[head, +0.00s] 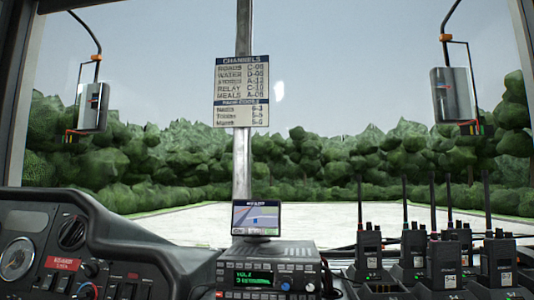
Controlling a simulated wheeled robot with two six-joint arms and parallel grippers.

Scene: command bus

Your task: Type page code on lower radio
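A radio unit (265,271) stands at the bottom middle, with a lit green text display (246,277), knobs and small buttons on its front. The display's first line seems to read "VOL 2"; its second line is too small to read surely. The bottom frame edge cuts the unit off, so I cannot tell whether a separate lower radio sits beneath. A sign (241,91) on the pole lists "CHANNELS" above and a page code block below; its small codes are blurred. Neither of my grippers is in view.
A small map screen (256,218) stands above the radio. Several handheld radios with tall antennas (413,245) stand at the right. A dashboard (80,250) with a gauge and switches fills the lower left. A pole (242,165) rises behind the screen; mirrors hang outside.

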